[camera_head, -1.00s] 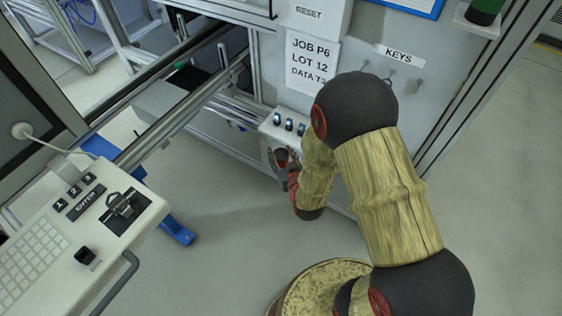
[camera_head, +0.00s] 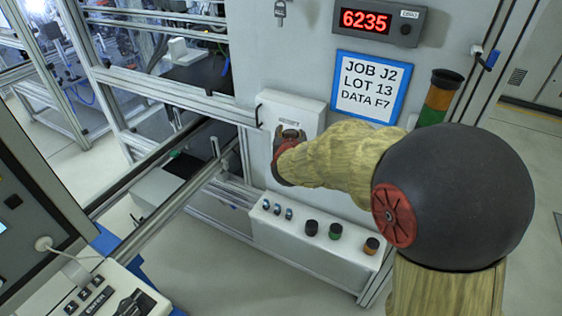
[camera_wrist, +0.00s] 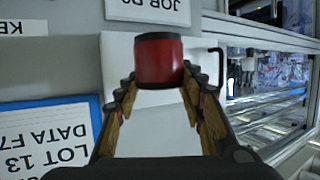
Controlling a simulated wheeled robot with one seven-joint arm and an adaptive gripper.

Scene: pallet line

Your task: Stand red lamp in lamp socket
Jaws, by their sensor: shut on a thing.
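The red lamp (camera_wrist: 158,62) is a short red cylinder with a dark band at one end. It sits between the fingertips of my gripper (camera_wrist: 158,84), which is shut on it. In the head view my gripper (camera_head: 291,136) is raised in front of a white box on the grey panel, and the lamp is hard to make out there. A stacked light column (camera_head: 438,97) with green and orange sections and a black upper end stands right of the panel, well apart from my gripper. No separate lamp socket can be made out; the column's top may be it.
A white wall box (camera_head: 300,108) is behind my gripper. A blue-framed sign (camera_head: 370,88) and a red number display (camera_head: 378,20) are on the panel. Below, a ledge (camera_head: 300,232) carries switches and knobs. A metal rail frame (camera_head: 165,105) stands left.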

